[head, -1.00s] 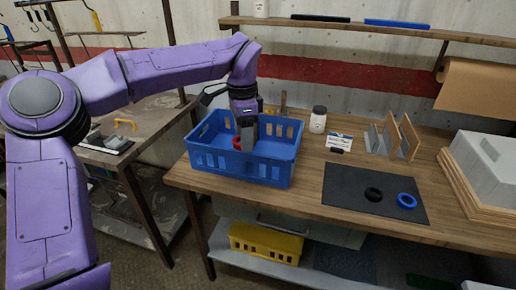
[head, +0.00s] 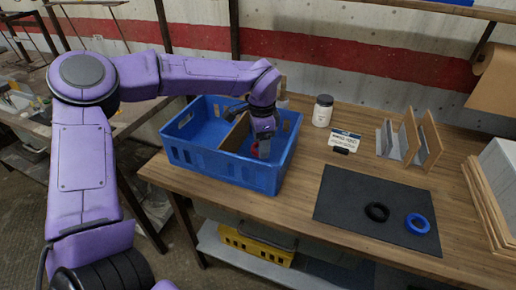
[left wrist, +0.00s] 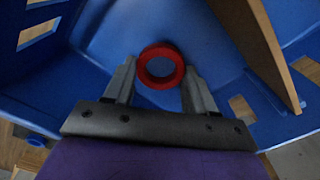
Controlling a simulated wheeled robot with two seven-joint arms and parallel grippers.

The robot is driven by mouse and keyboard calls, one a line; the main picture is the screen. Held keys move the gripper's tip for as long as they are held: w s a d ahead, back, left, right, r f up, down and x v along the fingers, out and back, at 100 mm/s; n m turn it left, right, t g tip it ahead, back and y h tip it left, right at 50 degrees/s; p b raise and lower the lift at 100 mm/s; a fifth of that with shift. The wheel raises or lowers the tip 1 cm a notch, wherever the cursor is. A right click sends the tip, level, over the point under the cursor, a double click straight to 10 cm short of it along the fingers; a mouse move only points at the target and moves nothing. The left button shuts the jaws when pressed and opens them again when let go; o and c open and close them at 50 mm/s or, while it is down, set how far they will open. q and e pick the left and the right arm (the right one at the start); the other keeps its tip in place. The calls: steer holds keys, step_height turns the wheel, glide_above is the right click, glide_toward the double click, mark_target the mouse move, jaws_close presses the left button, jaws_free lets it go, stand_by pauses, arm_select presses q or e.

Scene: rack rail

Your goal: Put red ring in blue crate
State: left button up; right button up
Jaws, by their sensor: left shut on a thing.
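The red ring (left wrist: 161,66) is between the two fingers of my left gripper (head: 261,152), which is shut on it. In the head view only a small red part of the ring (head: 255,154) shows, the rest hidden by the gripper. The blue crate (head: 222,171) stands on the wooden bench at its left end. The gripper and ring are inside the crate's outline, on the right side of a brown divider (head: 236,132). In the left wrist view blue crate walls surround the ring. I cannot tell whether the ring touches the crate floor.
A dark mat (head: 347,215) holds a black ring (head: 377,212) and a blue ring (head: 417,224). A white jar (head: 322,111), a small sign (head: 345,139) and an upright rack (head: 409,143) stand behind it. The bench between crate and mat is clear.

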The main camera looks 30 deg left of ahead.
arm_select(q)
steer(key=f, duration=0.2)
steer(key=w+f, duration=0.1)
steer(key=shift+w+f, duration=0.1)
steer(key=shift+f, duration=0.25)
steer(key=shift+s+r, duration=0.2)
steer(key=shift+s, duration=0.15)
steer(key=shift+f, duration=0.2)
steer(key=o, duration=1)
steer(key=shift+w, duration=0.2)
steer(key=shift+o, duration=0.2)
steer(key=shift+s, duration=0.1)
steer(key=shift+r+p, duration=0.35)
steer(key=shift+r, duration=0.05)
step_height(320, 180, up, 12)
steer(key=b, duration=0.1)
steer(key=shift+f, duration=0.2)
